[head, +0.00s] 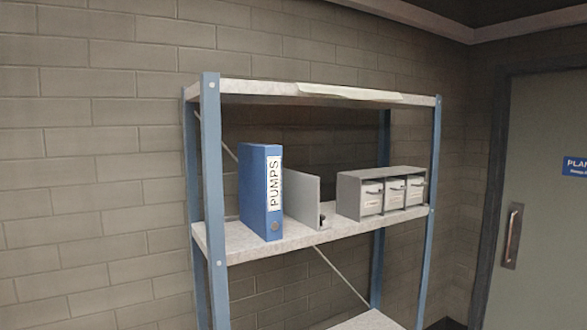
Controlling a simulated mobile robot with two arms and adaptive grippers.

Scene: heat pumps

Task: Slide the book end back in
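The book end (303,197) is a grey upright plate on the middle shelf in the head view. It stands just to the right of a blue binder labelled PUMPS (261,192). A small dark part shows at its lower front corner, near the shelf's front edge. The book end's foot is mostly hidden or too small to make out. Neither of my grippers is in the head view.
The shelf (240,246) hangs between blue posts (212,180). A grey drawer unit (350,198) with three small drawers stands right of the book end, a narrow gap between them. A top shelf (260,92) lies above. A door (545,210) is at the right.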

